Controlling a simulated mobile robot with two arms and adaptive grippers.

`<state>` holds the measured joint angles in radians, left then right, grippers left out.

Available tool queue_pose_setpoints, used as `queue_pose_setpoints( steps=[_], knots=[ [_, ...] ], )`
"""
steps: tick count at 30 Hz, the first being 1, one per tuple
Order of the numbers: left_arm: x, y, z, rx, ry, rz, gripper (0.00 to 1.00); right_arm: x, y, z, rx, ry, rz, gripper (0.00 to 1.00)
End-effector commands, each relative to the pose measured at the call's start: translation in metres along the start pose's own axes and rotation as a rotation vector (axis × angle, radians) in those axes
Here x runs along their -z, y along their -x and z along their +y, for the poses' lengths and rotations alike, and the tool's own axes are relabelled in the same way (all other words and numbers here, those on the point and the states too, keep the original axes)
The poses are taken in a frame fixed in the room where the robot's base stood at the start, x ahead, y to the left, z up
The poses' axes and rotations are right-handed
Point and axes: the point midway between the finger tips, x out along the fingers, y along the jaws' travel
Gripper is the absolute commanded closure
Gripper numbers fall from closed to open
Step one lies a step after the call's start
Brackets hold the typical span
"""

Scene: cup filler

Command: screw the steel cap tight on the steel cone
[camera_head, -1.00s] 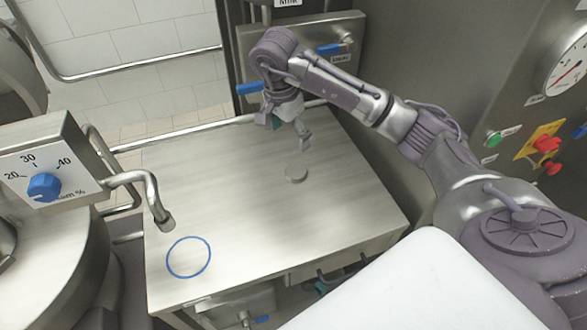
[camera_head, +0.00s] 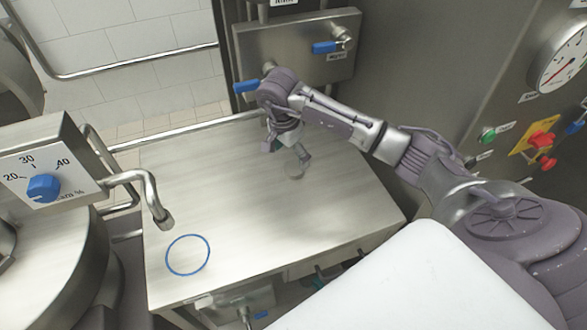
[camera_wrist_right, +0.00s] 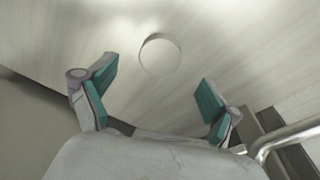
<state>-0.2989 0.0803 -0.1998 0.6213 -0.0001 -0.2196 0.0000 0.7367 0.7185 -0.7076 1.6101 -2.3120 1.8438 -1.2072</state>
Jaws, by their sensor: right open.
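A round, flat steel disc, which looks like the steel cap (camera_head: 292,171), lies on the steel table. It also shows as a pale disc in the right wrist view (camera_wrist_right: 160,54). My right gripper (camera_head: 286,153) is open and empty just above and behind the disc, its right finger close to it in the picture. In the wrist view the teal-padded fingers stand wide apart, with the disc beyond them. I cannot make out a steel cone in either view. My left gripper is not in view.
The steel table top (camera_head: 240,230) is mostly bare, with a blue ring (camera_head: 187,255) marked at its front left. A bent spout (camera_head: 150,195) reaches over its left edge. Blue-handled valves (camera_head: 328,47) stand at the back. A gauge panel (camera_head: 560,60) is on the right.

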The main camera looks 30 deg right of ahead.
Motion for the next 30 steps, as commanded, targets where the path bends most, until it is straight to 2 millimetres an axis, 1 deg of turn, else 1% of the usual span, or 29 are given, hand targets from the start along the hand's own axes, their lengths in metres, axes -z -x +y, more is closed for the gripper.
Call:
queue_pose_setpoints(
  steps=[2, 4, 8, 9, 12, 15, 24, 26, 30],
  knots=[
    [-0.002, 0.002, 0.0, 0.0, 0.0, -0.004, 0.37, 0.0, -0.002, 0.0, -0.001, 0.0, -0.001, 0.11],
    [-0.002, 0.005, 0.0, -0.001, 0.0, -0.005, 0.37, -0.001, -0.009, 0.001, -0.004, -0.001, -0.002, 0.11],
    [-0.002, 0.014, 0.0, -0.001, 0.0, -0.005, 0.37, 0.0, -0.029, 0.001, -0.005, -0.001, -0.003, 0.11],
    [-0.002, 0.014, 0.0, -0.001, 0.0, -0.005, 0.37, 0.0, -0.036, 0.001, -0.005, -0.001, -0.003, 0.11],
    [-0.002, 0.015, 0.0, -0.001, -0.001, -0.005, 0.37, 0.0, -0.047, 0.0, -0.003, -0.001, -0.001, 0.11],
    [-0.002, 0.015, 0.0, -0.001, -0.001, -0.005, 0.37, 0.0, -0.051, 0.0, 0.0, 0.001, 0.0, 0.11],
    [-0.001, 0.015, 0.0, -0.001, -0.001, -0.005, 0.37, 0.001, -0.052, 0.0, 0.001, 0.001, 0.001, 0.11],
    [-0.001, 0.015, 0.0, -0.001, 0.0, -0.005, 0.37, 0.001, -0.052, 0.0, 0.001, 0.001, 0.001, 0.19],
    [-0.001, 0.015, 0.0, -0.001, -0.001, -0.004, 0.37, 0.001, -0.052, 0.0, 0.0, 0.0, 0.001, 0.42]
  ],
)
